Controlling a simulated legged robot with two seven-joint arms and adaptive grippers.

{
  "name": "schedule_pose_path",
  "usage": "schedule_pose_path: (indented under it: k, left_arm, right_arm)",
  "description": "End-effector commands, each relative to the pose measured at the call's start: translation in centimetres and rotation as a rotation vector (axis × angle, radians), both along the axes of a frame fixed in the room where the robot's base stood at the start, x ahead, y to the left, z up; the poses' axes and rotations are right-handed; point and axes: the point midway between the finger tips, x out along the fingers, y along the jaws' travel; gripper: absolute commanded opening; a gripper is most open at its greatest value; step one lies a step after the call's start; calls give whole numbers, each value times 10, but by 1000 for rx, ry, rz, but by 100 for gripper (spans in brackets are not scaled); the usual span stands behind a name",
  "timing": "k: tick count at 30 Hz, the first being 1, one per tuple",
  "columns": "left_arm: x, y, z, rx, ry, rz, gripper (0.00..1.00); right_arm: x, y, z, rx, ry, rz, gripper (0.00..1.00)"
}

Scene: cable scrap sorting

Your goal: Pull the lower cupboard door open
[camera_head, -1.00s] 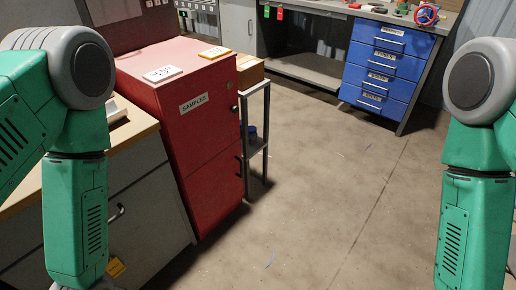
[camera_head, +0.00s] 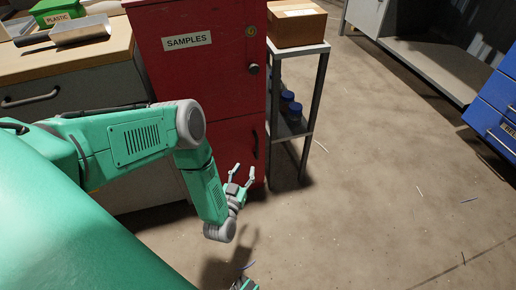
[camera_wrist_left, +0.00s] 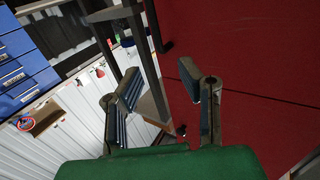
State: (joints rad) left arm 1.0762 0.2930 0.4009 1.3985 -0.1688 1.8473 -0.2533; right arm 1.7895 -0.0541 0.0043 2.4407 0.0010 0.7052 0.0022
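The red samples cupboard (camera_head: 200,80) stands at the top centre of the head view. Its lower door (camera_head: 233,135) looks shut and has a black vertical handle (camera_head: 255,145) near its right edge. My left gripper (camera_head: 250,173) is open and empty, just below and in front of that handle. In the left wrist view, its two fingers (camera_wrist_left: 168,90) are spread apart, with the red cupboard front (camera_wrist_left: 255,60) on the right. A dark bar at the top there looks like the handle. A small green and grey part of mine shows at the head view's bottom edge, possibly the right gripper.
A narrow metal rack (camera_head: 313,100) with a cardboard box (camera_head: 296,24) on top and blue-capped bottles (camera_head: 293,110) stands close to the cupboard's right side. A drawer counter (camera_head: 65,65) stands to its left.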

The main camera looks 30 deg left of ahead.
Motion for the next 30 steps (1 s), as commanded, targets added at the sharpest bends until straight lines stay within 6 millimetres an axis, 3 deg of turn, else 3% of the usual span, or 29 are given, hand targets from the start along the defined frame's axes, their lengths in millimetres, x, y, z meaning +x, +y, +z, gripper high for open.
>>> schedule_pose_path:
  k: [12, 18, 24, 30]
  left_arm:
    - [81, 17, 2, 8, -2, -2, 33]
    - [112, 26, 2, 8, 0, -2, 33]
    - [125, 30, 3, 6, 3, -3, 33]
    - [127, 30, 4, 7, 3, -3, 33]
  right_arm:
    - [-1, 1, -32, 1, 1, 1, 40]
    - [-1, 1, -44, 0, 1, 1, 40]
    - [0, 1, -49, 0, 0, 1, 40]
    - [0, 1, -48, 0, 0, 1, 40]
